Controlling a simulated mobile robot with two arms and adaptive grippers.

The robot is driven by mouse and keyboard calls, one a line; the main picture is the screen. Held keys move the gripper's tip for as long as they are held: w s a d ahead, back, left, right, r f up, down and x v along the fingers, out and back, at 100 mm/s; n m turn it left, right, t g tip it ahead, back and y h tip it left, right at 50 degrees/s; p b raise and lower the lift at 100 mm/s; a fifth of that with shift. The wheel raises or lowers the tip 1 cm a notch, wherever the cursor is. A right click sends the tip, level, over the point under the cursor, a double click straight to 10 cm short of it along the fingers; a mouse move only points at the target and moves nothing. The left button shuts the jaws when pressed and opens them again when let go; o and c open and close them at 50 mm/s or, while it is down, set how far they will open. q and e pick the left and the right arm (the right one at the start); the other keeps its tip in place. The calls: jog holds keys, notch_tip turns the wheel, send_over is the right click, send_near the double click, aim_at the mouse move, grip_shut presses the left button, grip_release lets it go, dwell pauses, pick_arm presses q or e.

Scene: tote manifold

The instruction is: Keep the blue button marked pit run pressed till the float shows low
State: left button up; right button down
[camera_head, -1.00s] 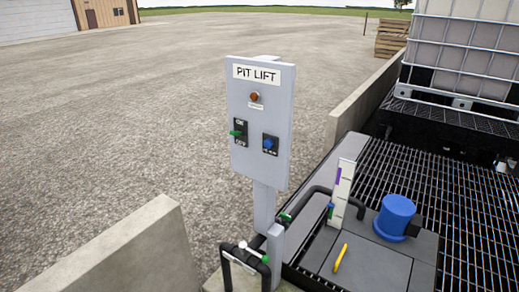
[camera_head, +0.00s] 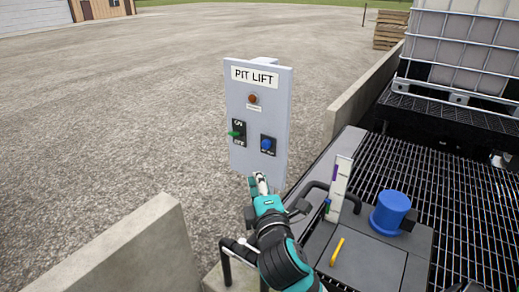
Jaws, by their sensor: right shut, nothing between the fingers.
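The blue pit run button (camera_head: 267,144) sits on a dark plate at the lower right of the grey PIT LIFT panel (camera_head: 277,100). My right gripper (camera_head: 259,178) is shut and empty, just below the panel's lower edge in the picture and below the button. It appears apart from the button. The float gauge is a white upright board (camera_head: 339,188) with a purple mark near its top, standing right of my arm. Its lower part is partly hard to read. My left gripper is not in view.
A blue motor (camera_head: 391,212) and a yellow handle (camera_head: 337,251) sit on the pit cover. Concrete walls (camera_head: 150,255) flank the post. Grating and a caged tank (camera_head: 458,50) stand right.

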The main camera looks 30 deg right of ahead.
aim_at(265, 145)
jog(key=shift+w, duration=0.15)
jog(key=d+p+x, duration=0.1)
jog(key=x, duration=0.3)
jog(key=p+x, duration=0.2)
jog(key=x, duration=0.2)
jog(key=s+d+p+x, duration=0.1)
jog(key=x, duration=0.3)
jog(key=shift+w+d, duration=0.25)
jog(key=shift+d, duration=0.2)
